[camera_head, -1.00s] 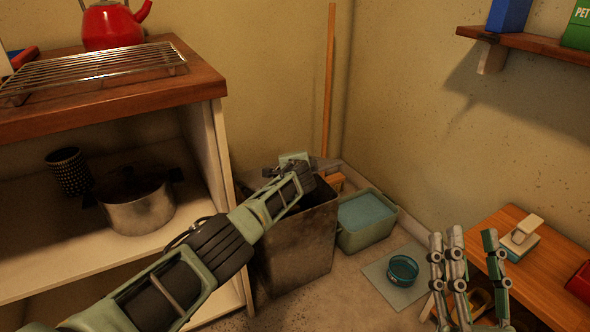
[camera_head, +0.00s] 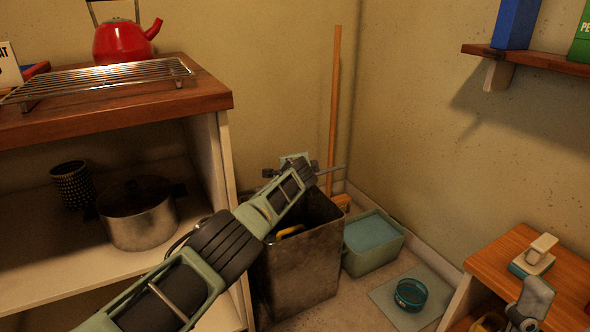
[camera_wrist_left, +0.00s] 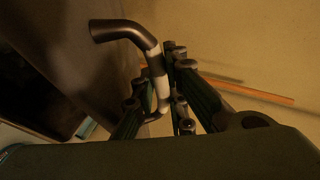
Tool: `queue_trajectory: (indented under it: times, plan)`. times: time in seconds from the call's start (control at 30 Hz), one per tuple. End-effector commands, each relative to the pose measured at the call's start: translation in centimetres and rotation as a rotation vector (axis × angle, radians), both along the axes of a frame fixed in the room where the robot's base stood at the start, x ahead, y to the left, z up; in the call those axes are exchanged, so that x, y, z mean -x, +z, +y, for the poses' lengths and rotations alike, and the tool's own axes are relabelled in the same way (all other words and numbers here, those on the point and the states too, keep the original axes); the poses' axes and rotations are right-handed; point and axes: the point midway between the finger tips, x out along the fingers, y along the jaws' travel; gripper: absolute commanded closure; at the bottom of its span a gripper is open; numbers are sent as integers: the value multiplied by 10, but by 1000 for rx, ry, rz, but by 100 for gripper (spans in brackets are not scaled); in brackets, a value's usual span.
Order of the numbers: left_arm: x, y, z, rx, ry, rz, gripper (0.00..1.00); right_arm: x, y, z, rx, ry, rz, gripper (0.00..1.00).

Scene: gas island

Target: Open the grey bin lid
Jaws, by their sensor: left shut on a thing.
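The grey metal bin (camera_head: 300,265) stands on the floor right of the shelf unit. Its top is uncovered at the front, and something yellow (camera_head: 290,231) shows inside. My left gripper (camera_head: 300,170) is above the bin's back rim. In the left wrist view my left gripper (camera_wrist_left: 160,95) is shut on the curved metal handle (camera_wrist_left: 125,31) of the lid.
The shelf unit (camera_head: 215,103) with a pot (camera_head: 140,222) stands close left of my left arm. A green tub (camera_head: 373,242), a blue bowl (camera_head: 410,295) and a broom (camera_head: 333,110) are right of the bin. A wooden table (camera_head: 500,257) is at right.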

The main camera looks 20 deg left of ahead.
Motion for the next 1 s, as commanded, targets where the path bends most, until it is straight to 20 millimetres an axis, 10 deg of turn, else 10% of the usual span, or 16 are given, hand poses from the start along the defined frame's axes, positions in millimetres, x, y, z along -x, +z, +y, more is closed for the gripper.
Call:
queue_trajectory:
  times: [0.33, 0.43, 1.0]
  plan:
    - [-4, 14, 5, -14, -5, -22, 100, 1, 0, 0, -1, 1, -4, 60]
    - [-4, 14, 5, -13, -6, -23, 81, 1, 0, 0, -1, 1, -4, 60]
    - [-2, 7, 4, -9, -1, -12, 81, 1, 0, -1, -2, -1, -3, 60]
